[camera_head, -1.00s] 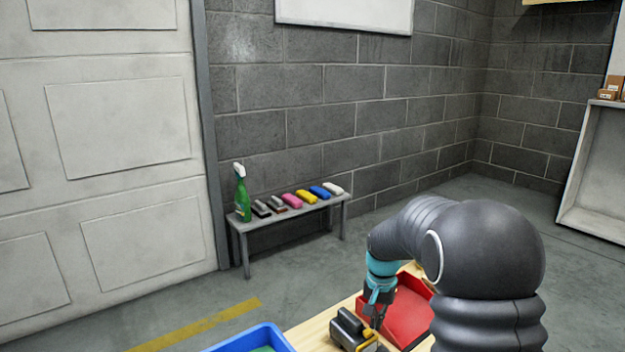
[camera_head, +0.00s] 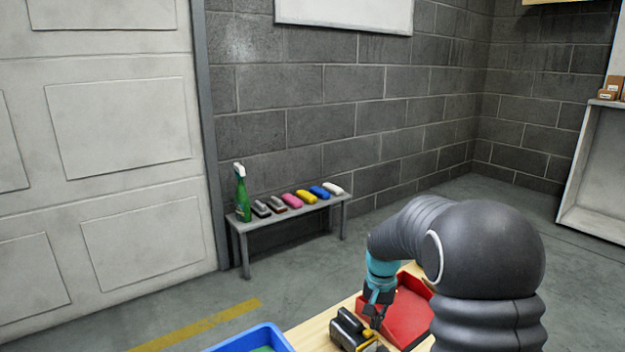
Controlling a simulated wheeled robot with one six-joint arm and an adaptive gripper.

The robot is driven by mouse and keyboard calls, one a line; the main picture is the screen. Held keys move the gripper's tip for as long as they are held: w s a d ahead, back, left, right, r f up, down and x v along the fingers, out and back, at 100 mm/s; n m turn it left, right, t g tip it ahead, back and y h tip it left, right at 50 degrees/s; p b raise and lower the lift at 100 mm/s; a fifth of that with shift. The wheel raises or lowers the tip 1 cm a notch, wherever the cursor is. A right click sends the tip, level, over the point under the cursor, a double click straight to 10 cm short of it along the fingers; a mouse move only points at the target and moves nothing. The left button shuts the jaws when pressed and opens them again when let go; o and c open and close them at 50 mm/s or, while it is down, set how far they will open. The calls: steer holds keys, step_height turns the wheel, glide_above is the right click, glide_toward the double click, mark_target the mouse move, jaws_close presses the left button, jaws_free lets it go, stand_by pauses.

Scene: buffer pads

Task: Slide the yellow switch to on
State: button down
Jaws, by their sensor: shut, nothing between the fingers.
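A dark grey device (camera_head: 347,330) lies on the wooden table near the bottom edge of the view. The yellow switch (camera_head: 369,335) shows as a small yellow part on its right side; its setting is too small to tell. My gripper (camera_head: 376,322) points down at the device's right side, with its fingertips shut and empty. The fingertips are at or very close to the yellow switch; I cannot tell whether they touch it.
A red tray (camera_head: 412,312) stands right of the device, close to my gripper. A blue bin (camera_head: 262,337) is at the table's left. Bare wooden tabletop (camera_head: 312,334) shows between them. A bench (camera_head: 290,216) with several small items stands by the wall.

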steer(key=shift+f, duration=0.6)
steer(key=shift+s+f, duration=0.15)
steer(key=shift+f, duration=0.3)
steer(key=shift+s+a+r, duration=0.2)
steer(key=shift+s+a, duration=0.05)
steer(key=shift+a, duration=0.3)
stand_by(0.3)
steer(key=shift+s+a, duration=0.25)
steer(key=shift+a, duration=0.1)
steer(key=shift+r, duration=0.15)
steer(key=shift+w+d+r+p, duration=0.1)
steer(key=shift+d+r+p, duration=0.05)
steer(key=shift+r+p, duration=1.4)
steer(key=shift+w+d+r+p, duration=0.1)
steer(key=shift+r+p, duration=1)
steer(key=shift+r, duration=0.8)
